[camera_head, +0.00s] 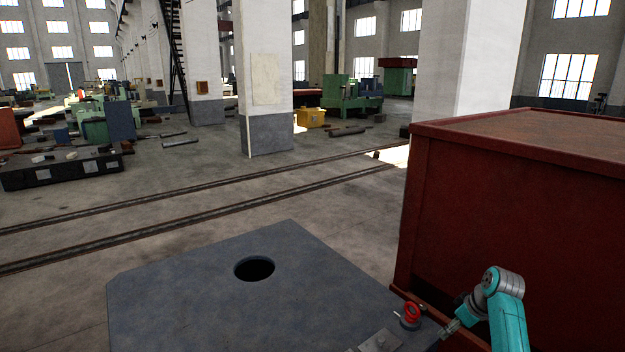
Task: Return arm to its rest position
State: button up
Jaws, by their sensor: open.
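My teal and grey arm is at the bottom right, bent at a grey joint, in front of a large red box-shaped housing (500,215). My gripper (447,331) is small in view, at the lower left of the arm, and it is open. It is close to the right edge of a flat blue-grey plate (210,300) with a round dark hole. I see nothing held in it. A small red ring-shaped part (411,312) on a blue base stands just left of the gripper, and I cannot tell whether they touch.
A metal block (381,341) lies on the plate's front right. The red housing fills the right side close to the arm. Two rails (180,205) cross the floor beyond the plate. A white pillar (265,75), a yellow bin (310,117) and green machines (352,93) stand farther back.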

jog(key=s+a+f+m+t+h, duration=0.1)
jog(key=s+a+f, duration=0.35)
jog(key=f, duration=0.45)
jog(key=s+a+f+m+t, duration=0.1)
jog(key=s+a+f, duration=0.4)
jog(key=f, duration=0.5)
jog(key=s+a+f+m+t+h, duration=0.1)
jog(key=s+a+f+t, duration=0.15)
jog(key=s, duration=0.75)
jog(key=s+a+f+m+t+h, duration=0.1)
jog(key=s+a+f+m, duration=0.15)
jog(key=s, duration=0.85)
jog(key=s+a+r+t, duration=0.15)
jog(key=s+r, duration=0.35)
jog(key=s, duration=0.5)
jog(key=s+a+r+t, duration=0.1)
jog(key=s+a+r, duration=0.25)
jog(key=s, duration=0.65)
jog(key=s+r+t, duration=0.1)
jog(key=s+r, duration=0.4)
jog(key=r, duration=0.4)
jog(key=s+a+r+m+t, duration=0.1)
jog(key=s+r+t, duration=0.1)
jog(key=s+r, duration=0.4)
notch_tip(320, 180, up, 4)
jog(key=shift+s, duration=0.2)
